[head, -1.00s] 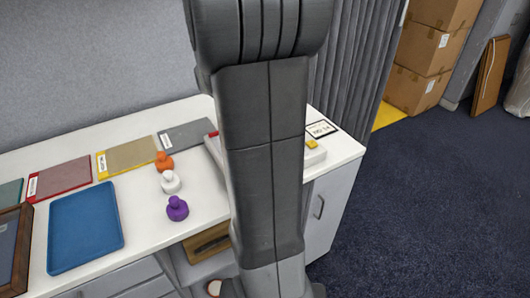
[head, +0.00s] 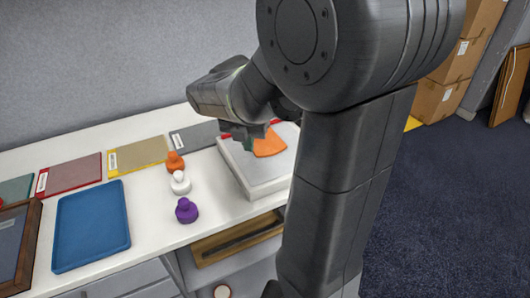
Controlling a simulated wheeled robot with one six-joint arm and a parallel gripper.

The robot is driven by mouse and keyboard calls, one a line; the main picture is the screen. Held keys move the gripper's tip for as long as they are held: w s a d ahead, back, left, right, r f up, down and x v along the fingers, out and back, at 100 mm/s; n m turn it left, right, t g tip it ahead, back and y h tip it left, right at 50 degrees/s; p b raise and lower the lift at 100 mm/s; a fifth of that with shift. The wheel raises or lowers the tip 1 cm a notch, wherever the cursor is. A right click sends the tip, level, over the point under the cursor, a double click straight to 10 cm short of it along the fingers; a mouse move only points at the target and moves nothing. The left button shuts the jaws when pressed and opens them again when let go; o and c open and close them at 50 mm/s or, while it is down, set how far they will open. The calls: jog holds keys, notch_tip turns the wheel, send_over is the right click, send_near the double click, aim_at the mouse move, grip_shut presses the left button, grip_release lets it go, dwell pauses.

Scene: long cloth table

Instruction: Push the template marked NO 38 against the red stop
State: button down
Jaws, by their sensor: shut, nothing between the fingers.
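An orange flat template (head: 270,144) lies on the pale raised board (head: 256,181) at the right of the table. Its marking cannot be read, so I cannot tell if it is NO 38. Red (head: 226,135) shows at the board's far edge, probably the red stop, partly hidden by my arm. My gripper (head: 247,133) is shut and empty, just beyond the orange template on the far side of the board. I cannot tell whether it touches the template or how far the template is from the red.
Orange (head: 175,162), white (head: 180,182) and purple (head: 186,210) knobbed pieces stand left of the board. A blue tray (head: 92,226) lies farther left. Red (head: 72,175), yellow (head: 138,155) and grey (head: 194,137) panels lie along the back. My arm hides the table's right end.

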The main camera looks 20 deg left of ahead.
aim_at(258, 156)
jog(key=x, duration=1)
jog(key=shift+w+f, duration=0.1)
jog(key=shift+f, duration=0.05)
jog(key=w, duration=0.2)
jog(key=shift+w+a+r, duration=0.2)
jog(key=shift+w, duration=0.7)
jog(key=shift+w+a+p, duration=0.1)
jog(key=shift+p, duration=0.2)
jog(key=shift+w+r+p, duration=0.2)
jog(key=shift+w+p, duration=0.25)
jog(key=shift+w, duration=0.15)
